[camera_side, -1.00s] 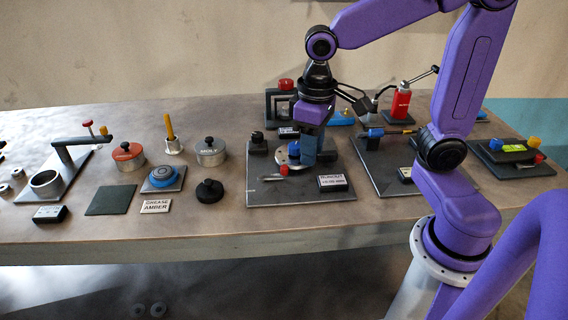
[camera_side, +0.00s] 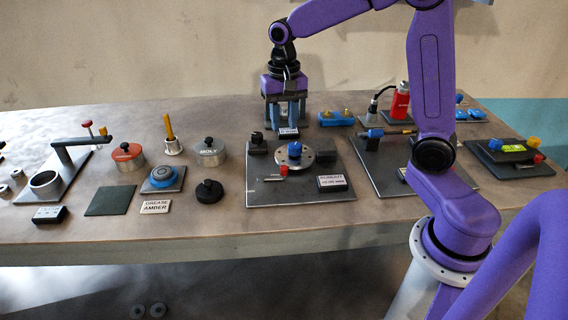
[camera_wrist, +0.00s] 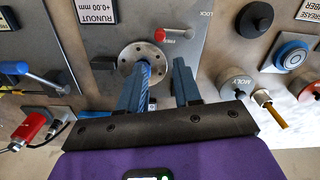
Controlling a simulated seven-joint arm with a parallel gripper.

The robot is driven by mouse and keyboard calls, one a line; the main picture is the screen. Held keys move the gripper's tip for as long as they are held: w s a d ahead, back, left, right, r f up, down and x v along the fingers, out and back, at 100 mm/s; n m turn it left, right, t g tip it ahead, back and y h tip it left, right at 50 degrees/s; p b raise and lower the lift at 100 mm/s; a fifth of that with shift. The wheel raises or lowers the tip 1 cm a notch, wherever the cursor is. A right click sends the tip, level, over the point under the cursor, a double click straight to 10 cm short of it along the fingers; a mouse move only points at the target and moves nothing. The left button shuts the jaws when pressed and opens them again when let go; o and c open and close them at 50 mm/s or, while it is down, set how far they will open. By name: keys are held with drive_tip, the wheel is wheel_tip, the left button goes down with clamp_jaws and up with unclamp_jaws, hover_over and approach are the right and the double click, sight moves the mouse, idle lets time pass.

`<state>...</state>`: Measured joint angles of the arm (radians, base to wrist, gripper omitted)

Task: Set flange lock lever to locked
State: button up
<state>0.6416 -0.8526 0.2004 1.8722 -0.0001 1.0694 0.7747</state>
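The flange also shows in the wrist view (camera_wrist: 130,53), partly behind a finger. The lock lever has a red end (camera_side: 283,169) and a thin silver bar; in the wrist view its red end (camera_wrist: 160,35) is by the FREE marking, apart from the LOCK marking (camera_wrist: 207,14). My gripper (camera_side: 287,122) is above the back of the fixture, fingers pointing down, apart and empty. It does not touch the lever.
A RUNOUT display (camera_side: 332,183) stands at the plate's front right and black blocks flank the flange. A red bottle (camera_side: 400,101) is at the back right. A MOLY tin (camera_side: 210,152) and a black knobbed lid (camera_side: 209,191) are to the left.

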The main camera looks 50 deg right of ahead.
sight(284, 167)
wheel_tip(284, 167, down, 13)
drive_tip(key=shift+f, duration=0.15)
idle(0.4)
clamp_jaws()
